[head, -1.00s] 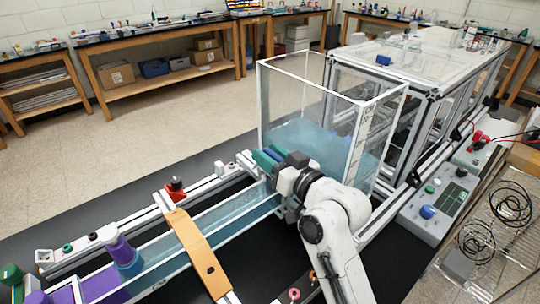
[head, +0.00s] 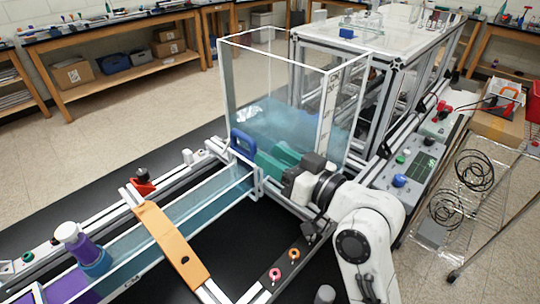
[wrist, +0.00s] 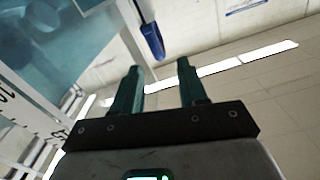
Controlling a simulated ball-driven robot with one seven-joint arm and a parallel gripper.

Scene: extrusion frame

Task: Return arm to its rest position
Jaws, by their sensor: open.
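My gripper (head: 268,161) has green fingers and is at the near corner of the clear water tank, at the end of the channel. In the wrist view my gripper (wrist: 158,70) is open, with a clear gap between its fingers and nothing in it. A blue handle (head: 243,144) stands at the channel's end, just left of the fingers. In the wrist view the blue handle (wrist: 153,42) lies beyond the fingertips, apart from them. My white arm reaches in from the lower right.
The clear tank (head: 228,80) with bluish water stands behind my gripper. The water channel (head: 215,203) runs to the lower left, crossed by an orange strap (head: 172,243). A control box (head: 415,165) lies right of my arm.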

